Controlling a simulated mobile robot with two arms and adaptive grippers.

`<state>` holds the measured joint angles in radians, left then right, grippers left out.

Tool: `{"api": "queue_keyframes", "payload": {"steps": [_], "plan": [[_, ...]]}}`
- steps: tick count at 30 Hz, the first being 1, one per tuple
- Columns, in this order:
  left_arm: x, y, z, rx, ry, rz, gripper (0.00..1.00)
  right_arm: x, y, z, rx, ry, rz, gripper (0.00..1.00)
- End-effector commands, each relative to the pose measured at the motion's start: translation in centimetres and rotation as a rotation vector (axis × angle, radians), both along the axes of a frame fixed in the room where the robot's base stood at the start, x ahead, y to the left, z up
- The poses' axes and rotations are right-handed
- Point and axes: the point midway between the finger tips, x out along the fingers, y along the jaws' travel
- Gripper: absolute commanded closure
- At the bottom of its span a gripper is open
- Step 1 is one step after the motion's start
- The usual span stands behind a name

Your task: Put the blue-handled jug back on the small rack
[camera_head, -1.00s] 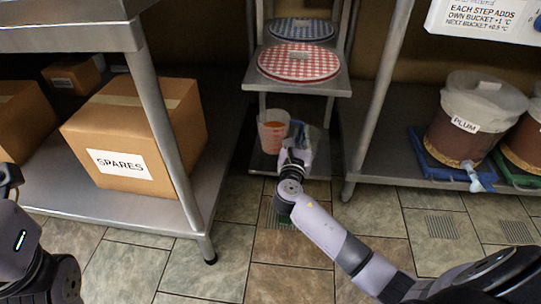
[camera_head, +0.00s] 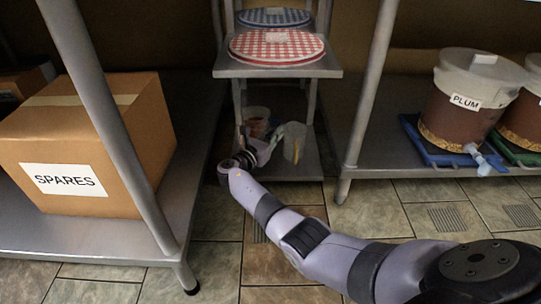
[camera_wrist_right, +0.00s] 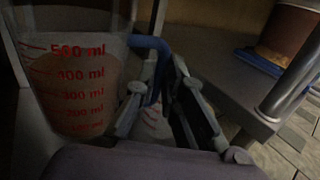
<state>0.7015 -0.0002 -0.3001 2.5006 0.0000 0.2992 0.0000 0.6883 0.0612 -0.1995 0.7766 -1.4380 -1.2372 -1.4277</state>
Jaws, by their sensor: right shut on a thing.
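The small rack (camera_head: 278,70) stands in the middle of the head view. A clear jug with orange content (camera_head: 257,116) is over its low shelf at the left, partly behind my right gripper. In the wrist view a jug with red ml marks (camera_wrist_right: 75,85) and a blue handle (camera_wrist_right: 152,44) is close by. My right gripper (camera_wrist_right: 158,105) is shut on that handle; its tips are hard to make out in the head view. Whether the jug's base touches the shelf is hidden. My left gripper is out of view.
A second clear jug with a yellowish part (camera_head: 296,146) is on the low shelf to the right. Red and blue checked lids (camera_head: 276,46) lie above. Steel shelving posts (camera_head: 368,100) and a SPARES box (camera_head: 95,150) flank the rack. A PLUM bucket (camera_head: 462,125) stands right.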

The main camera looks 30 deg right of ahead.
Motion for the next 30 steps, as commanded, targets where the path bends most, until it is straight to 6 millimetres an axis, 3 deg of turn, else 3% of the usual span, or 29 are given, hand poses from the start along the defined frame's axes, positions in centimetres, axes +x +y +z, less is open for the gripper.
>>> {"api": "queue_keyframes", "payload": {"steps": [1, 3, 8, 16, 28, 29, 30], "plan": [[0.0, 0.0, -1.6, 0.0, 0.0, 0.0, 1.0, 0.1, 0.0, -1.6, -0.001, -0.003, 0.0, 1.0], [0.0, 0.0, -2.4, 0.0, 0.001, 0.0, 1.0, 0.1, 0.0, -2.5, -0.001, -0.003, 0.001, 1.0], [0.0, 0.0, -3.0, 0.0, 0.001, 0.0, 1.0, 0.1, 0.0, -3.2, 0.0, -0.004, 0.001, 1.0], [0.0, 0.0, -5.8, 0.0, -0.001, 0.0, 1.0, 0.1, 0.1, -6.4, -0.001, -0.003, 0.002, 1.0], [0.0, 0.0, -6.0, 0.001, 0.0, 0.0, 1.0, 0.1, 0.1, -6.7, -0.001, -0.002, 0.002, 1.0], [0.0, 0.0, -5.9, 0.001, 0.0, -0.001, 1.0, 0.0, 0.0, -6.8, 0.0, 0.001, 0.002, 0.89], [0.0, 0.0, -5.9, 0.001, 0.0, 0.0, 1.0, 0.0, 0.0, -6.8, 0.0, 0.001, 0.002, 0.86]]}}
